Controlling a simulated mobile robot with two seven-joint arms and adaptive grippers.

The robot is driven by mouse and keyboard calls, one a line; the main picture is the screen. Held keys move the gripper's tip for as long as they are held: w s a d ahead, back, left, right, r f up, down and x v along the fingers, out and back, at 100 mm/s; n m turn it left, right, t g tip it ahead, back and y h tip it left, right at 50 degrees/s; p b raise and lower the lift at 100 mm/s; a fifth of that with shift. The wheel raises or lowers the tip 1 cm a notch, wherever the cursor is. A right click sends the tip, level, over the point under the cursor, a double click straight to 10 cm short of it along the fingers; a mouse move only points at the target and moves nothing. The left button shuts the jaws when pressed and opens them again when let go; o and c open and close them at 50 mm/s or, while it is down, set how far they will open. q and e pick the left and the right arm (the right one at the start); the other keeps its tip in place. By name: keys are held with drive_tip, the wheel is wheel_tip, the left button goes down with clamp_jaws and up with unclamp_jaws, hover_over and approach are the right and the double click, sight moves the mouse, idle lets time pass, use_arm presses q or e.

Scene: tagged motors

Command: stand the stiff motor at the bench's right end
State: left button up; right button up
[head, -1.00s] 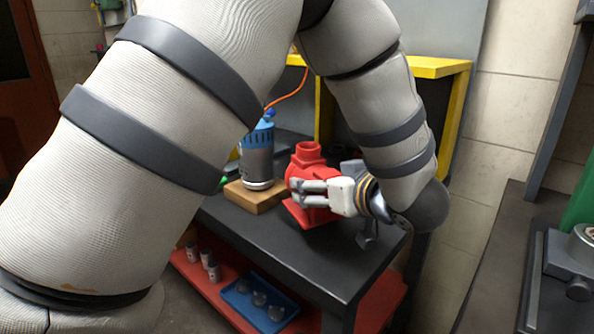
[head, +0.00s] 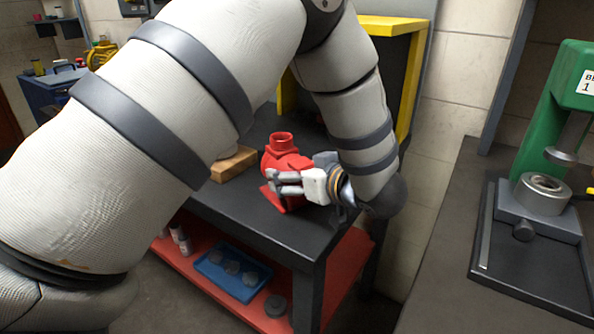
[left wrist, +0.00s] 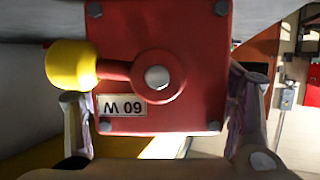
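A red motor (head: 280,160) with a round neck on top is at the bench's (head: 238,210) right part in the head view. In the left wrist view its red square face (left wrist: 190,45) has corner bolts, a central shaft, a yellow knob (left wrist: 70,66) and a plate that reads 60 W upside down. My left gripper (head: 288,183) is at the motor from the right, fingers pointing left. In the wrist view its fingers (left wrist: 160,112) stand at both sides of the face; whether they press on it is unclear. My right gripper is not in view.
A wooden block (head: 234,163) lies left of the motor. My arm hides much of the bench. A red lower shelf (head: 262,318) bears a blue tray (head: 213,270). A yellow frame (head: 412,80) stands behind. A dark table (head: 440,235) with a green press (head: 562,110) is at right.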

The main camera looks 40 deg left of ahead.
use_arm(q)
drive_tip(key=shift+o, duration=0.8)
drive_tip(key=shift+d+r, duration=0.1)
drive_tip(key=shift+r, duration=0.15)
drive_tip(key=v, duration=1.2)
drive_tip(key=shift+f, duration=0.2)
drive_tip(key=shift+s, duration=0.1)
